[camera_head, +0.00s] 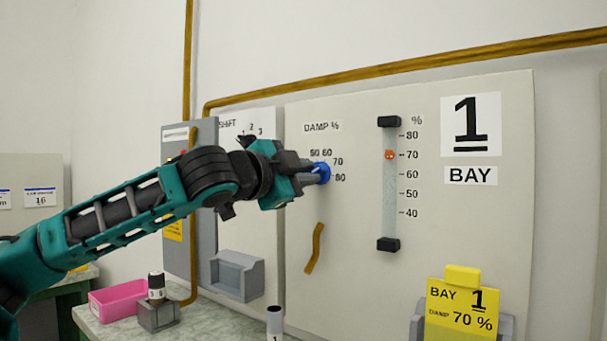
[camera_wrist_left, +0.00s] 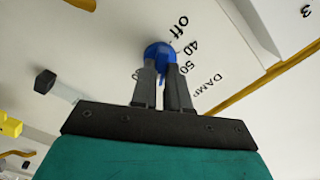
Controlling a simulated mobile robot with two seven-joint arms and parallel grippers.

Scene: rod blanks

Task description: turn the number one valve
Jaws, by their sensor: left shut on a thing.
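The number one valve is a blue knob (camera_head: 321,172) on the pale panel under the label "DAMP %", with a scale around it. My left gripper (camera_head: 312,173) is shut on the blue knob, its fingers reaching in from the left. In the left wrist view the blue knob (camera_wrist_left: 160,58) sits between the fingertips (camera_wrist_left: 163,75), with "off", "40" and "50" beside it. To the right, a clear gauge tube (camera_head: 390,190) has a red-orange float (camera_head: 390,155) level with the 70 mark. My right gripper is not in view.
A yellow card (camera_head: 461,308) reading "BAY 1, DAMP 70 %" stands in a grey holder at lower right. A pink bin (camera_head: 119,300), a dark-topped cylinder (camera_head: 156,288) and an empty grey holder (camera_head: 237,275) are at lower left. A brown pipe (camera_head: 400,67) crosses above the panel.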

